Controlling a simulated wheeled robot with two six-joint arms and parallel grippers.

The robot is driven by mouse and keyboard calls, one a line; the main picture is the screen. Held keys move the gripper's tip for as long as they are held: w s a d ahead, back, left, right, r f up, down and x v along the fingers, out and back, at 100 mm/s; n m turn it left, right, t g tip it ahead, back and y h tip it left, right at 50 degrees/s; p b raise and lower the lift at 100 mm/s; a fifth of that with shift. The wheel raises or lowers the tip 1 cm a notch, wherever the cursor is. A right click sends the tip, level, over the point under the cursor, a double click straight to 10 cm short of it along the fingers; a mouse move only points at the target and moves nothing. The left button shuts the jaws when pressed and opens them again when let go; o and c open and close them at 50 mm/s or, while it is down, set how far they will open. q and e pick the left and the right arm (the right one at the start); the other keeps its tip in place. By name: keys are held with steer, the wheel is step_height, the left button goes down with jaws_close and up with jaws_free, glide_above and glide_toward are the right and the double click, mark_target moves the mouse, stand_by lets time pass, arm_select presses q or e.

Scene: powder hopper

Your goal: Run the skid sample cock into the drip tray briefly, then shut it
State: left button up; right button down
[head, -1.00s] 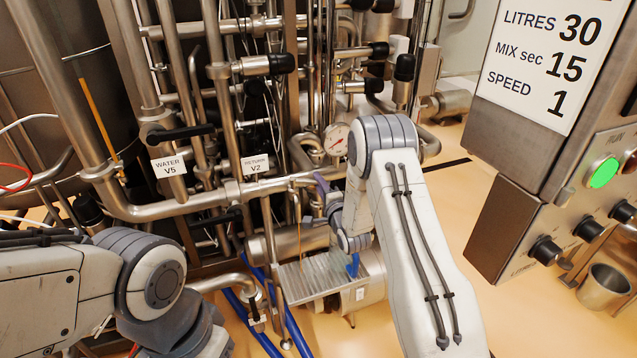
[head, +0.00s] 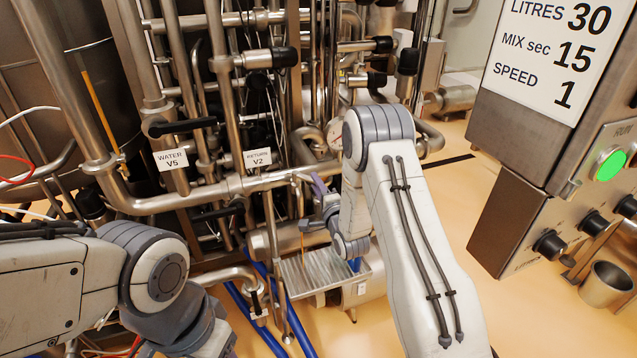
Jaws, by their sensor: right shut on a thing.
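The sample cock's purple lever (head: 318,184) shows at the end of a thin pipe, just left of my right forearm. My right gripper (head: 317,201) is shut on the lever; my wrist partly hides the grip and the cock body. A thin amber streak (head: 302,241), apparently liquid, stands below the cock and above the drip tray. The ribbed metal drip tray (head: 318,272) lies beneath, with its right end partly behind my arm. My left arm comes in at the lower left, and its gripper is outside the picture.
Steel pipes and black-handled valves crowd the left, with labels WATER V5 (head: 172,160) and RETURN V2 (head: 258,158). A control panel (head: 560,190) with a lit green button and a metal cup (head: 606,285) stand at right. Floor between is clear.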

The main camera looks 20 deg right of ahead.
mark_target(299, 179)
steer(key=shift+s+a+f, duration=0.1)
steer(key=shift+a+f, duration=0.05)
steer(key=shift+a, duration=0.1)
steer(key=shift+s+a, duration=0.4)
steer(key=shift+a, duration=0.3)
steer(key=shift+s+a+b, duration=0.25)
steer(key=shift+a+b, duration=0.15)
steer(key=shift+a, duration=0.45)
